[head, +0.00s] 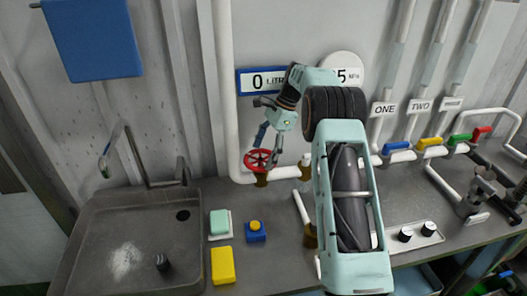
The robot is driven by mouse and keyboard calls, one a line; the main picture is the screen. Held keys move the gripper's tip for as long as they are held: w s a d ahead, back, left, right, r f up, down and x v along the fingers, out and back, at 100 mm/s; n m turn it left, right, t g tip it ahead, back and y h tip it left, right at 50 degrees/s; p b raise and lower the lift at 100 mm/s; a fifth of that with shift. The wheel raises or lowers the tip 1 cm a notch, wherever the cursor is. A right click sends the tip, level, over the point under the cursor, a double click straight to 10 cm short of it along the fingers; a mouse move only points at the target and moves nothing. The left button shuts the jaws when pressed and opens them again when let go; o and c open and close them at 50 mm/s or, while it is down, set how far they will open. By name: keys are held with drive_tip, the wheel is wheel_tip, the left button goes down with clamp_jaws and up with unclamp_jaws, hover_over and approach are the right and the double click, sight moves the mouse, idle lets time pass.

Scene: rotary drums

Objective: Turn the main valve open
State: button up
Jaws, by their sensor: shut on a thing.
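The main valve, a red spoked handwheel (255,160), sits on a brass-coloured body on the white pipe behind the counter, near the middle of the head view. My gripper (268,150) reaches down to it from the upper right. Its fingers are at the right upper side of the wheel, one finger overlapping the rim, and they are shut on it. The exact contact is small and partly covered by the fingers. My arm hides part of the pipe and counter to the right.
Blue (397,146), yellow (429,143), green (459,139) and red (481,133) handles line the pipe at right. A sink (140,235), yellow sponge (222,266), green soap (219,222) and blue button box (255,236) are at left and front.

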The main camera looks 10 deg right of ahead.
drive_tip(key=shift+n+g, duration=0.3)
drive_tip(key=shift+n, duration=0.5)
drive_tip(key=o, duration=1.2)
drive_tip(key=shift+c, duration=0.2)
